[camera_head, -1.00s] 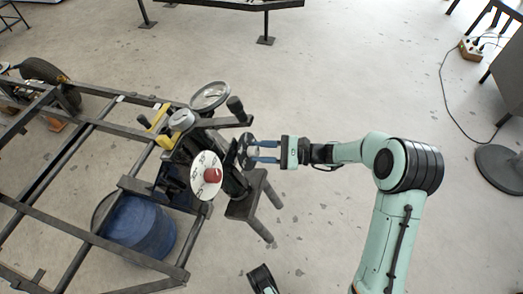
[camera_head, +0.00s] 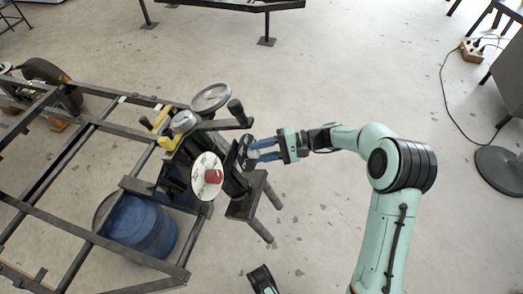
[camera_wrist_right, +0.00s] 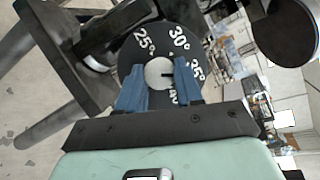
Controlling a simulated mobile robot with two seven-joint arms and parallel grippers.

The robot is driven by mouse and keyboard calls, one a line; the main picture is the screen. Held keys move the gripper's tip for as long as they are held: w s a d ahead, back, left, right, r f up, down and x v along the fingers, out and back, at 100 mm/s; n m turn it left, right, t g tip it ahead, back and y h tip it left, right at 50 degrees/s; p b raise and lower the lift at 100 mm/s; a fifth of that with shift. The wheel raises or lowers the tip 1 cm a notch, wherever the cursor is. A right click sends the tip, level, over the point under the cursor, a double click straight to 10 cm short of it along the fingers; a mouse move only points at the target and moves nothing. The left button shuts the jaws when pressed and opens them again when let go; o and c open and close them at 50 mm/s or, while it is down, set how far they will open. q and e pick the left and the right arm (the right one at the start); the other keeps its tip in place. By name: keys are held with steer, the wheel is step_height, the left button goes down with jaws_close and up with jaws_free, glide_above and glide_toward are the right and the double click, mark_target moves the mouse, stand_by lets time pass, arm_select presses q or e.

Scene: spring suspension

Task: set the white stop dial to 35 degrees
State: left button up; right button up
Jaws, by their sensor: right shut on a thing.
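The dial in the right wrist view is a dark disc (camera_wrist_right: 133,55) with white degree numbers, 25, 30, 35 and part of 40, around a pale round knob (camera_wrist_right: 156,72). A short black mark on the knob points right, roughly at the 35 label. My right gripper (camera_wrist_right: 160,92) is shut on this knob with its blue fingers on either side. In the head view, my right gripper (camera_head: 252,151) reaches the dark dial (camera_head: 243,152) from the right; the knob is hidden there.
A white disc with a red knob (camera_head: 213,177) stands close left of the dial. A handwheel (camera_head: 211,97) and a black-handled lever (camera_head: 237,112) are above it. The metal frame (camera_head: 100,122) and a blue drum (camera_head: 139,228) lie left.

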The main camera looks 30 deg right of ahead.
stand_by(0.5)
steer(key=o, duration=1)
steer(key=shift+o, duration=0.2)
arm_select(q)
steer(key=shift+w+d+r+p, duration=0.15)
steer(key=shift+d+r+p, duration=0.2)
steer(key=shift+r, duration=0.3)
steer(key=shift+w+d+r+p, duration=0.1)
steer(key=shift+w+r+p, duration=0.1)
steer(key=shift+r+p, duration=0.4)
steer(key=shift+w+d+r+p, duration=0.15)
steer(key=shift+d+r+p, duration=0.15)
steer(key=shift+r, duration=0.4)
arm_select(e)
steer(key=v, duration=1.3)
steer(key=shift+d+r, duration=0.2)
steer(key=shift+r, duration=0.05)
